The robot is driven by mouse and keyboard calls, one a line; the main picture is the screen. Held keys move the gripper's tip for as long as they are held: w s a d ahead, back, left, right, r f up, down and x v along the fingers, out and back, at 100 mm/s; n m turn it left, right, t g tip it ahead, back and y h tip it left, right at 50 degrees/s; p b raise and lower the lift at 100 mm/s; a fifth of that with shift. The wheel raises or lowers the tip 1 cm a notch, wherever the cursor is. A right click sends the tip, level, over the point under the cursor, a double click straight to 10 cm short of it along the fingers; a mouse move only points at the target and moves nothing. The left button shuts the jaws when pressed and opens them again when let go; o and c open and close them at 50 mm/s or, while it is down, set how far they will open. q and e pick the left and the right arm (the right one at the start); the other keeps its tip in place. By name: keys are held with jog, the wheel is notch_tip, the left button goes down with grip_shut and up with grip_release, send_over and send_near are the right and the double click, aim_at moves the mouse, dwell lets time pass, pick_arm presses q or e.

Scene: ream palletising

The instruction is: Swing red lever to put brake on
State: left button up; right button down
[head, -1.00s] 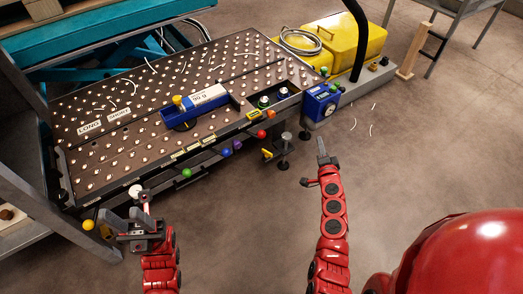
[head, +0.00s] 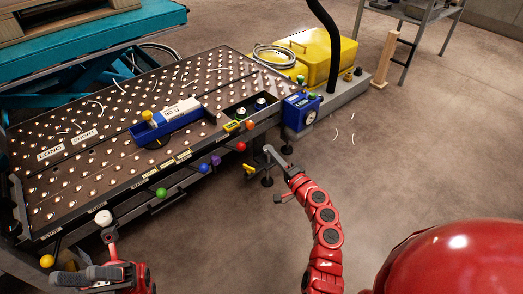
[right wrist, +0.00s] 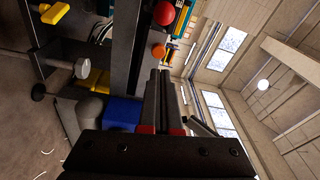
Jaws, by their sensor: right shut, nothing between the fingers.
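The red lever's round knob (head: 240,146) sticks out from the front edge of the ball-studded table (head: 31,229), near its right end. It also shows at the top of the right wrist view (right wrist: 164,13). My right gripper (head: 268,151) is shut and empty, just right of the red knob and apart from it in the head view. Its dark fingers (right wrist: 165,78) point towards an orange knob (right wrist: 158,51) in the right wrist view. My left gripper (head: 82,276) is at the lower left, below a white knob (head: 104,217); its opening is unclear.
Purple (head: 216,160), blue (head: 204,167) and green (head: 161,192) knobs line the same edge left of the red one. A yellow handle (head: 249,169) sits below it. A blue gauge box (head: 301,110) stands right. The floor on the right is mostly clear.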

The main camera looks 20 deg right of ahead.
jog(key=b+x, duration=0.3)
jog(key=x, duration=0.6)
jog(key=shift+w+f, duration=0.15)
pick_arm(q)
jog(key=s+a+r+m+t+y, duration=0.2)
jog(key=s+a+m+t+y, duration=0.2)
jog(key=y, duration=0.5)
jog(key=s+a+r+m+t+y, duration=0.1)
jog(key=s+a+m+t+y, duration=0.4)
jog(key=s+m+t+y, duration=0.3)
jog(key=shift+s+r+m+y, duration=0.35)
jog(key=shift+m+y, duration=0.45)
jog(key=shift+m, duration=0.3)
pick_arm(e)
jog(key=a, duration=0.1)
jog(key=s+a, duration=0.2)
jog(key=shift+a+f, duration=0.25)
jog(key=shift+f, duration=0.05)
pick_arm(q)
jog(key=shift+r, duration=0.1)
